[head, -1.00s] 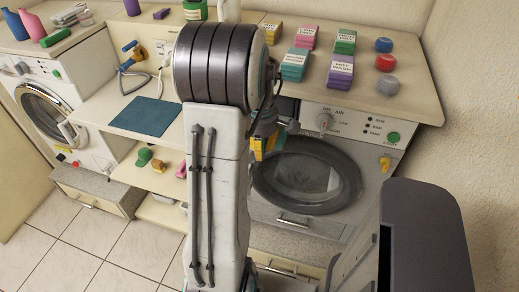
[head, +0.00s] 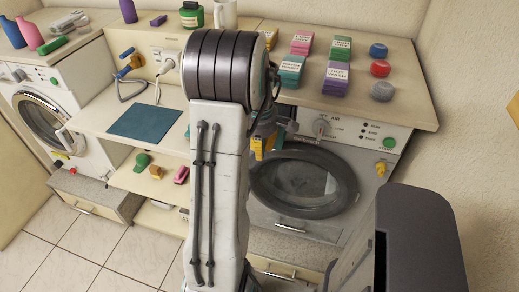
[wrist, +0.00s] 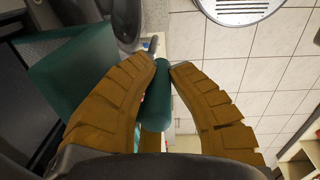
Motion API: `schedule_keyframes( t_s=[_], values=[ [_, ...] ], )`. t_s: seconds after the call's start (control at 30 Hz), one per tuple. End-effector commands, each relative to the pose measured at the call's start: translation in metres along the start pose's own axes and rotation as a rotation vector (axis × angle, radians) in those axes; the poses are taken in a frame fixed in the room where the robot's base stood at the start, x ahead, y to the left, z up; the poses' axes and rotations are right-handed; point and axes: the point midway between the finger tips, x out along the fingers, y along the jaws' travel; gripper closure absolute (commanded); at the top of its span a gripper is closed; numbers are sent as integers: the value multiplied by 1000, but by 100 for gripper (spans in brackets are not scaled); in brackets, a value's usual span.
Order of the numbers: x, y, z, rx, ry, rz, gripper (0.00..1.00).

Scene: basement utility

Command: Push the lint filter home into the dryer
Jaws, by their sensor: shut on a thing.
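The dryer (head: 345,150) stands at the right of the head view, with a round dark door, a dial and a green button. My gripper (head: 264,146) shows only in part, in front of the dryer's upper left; my arm hides the rest. In the wrist view, my gripper's ochre ribbed fingers (wrist: 163,70) are closed around a dark green rounded bar (wrist: 157,103). A green flat-sided body (wrist: 75,75) shows left of it; together they look like the lint filter. Its slot and how far it sits inside cannot be seen.
A washing machine (head: 50,110) stands at far left. Between them, a shelf holds a teal mat (head: 145,121) and small items. Tiled floor (head: 90,245) is clear at lower left.

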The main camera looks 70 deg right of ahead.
Motion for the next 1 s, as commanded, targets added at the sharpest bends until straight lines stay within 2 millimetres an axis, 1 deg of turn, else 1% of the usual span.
schedule_keyframes(
  t_s=[1.0],
  values=[
    [1,27,5,0,-1,1,100]
  ],
)
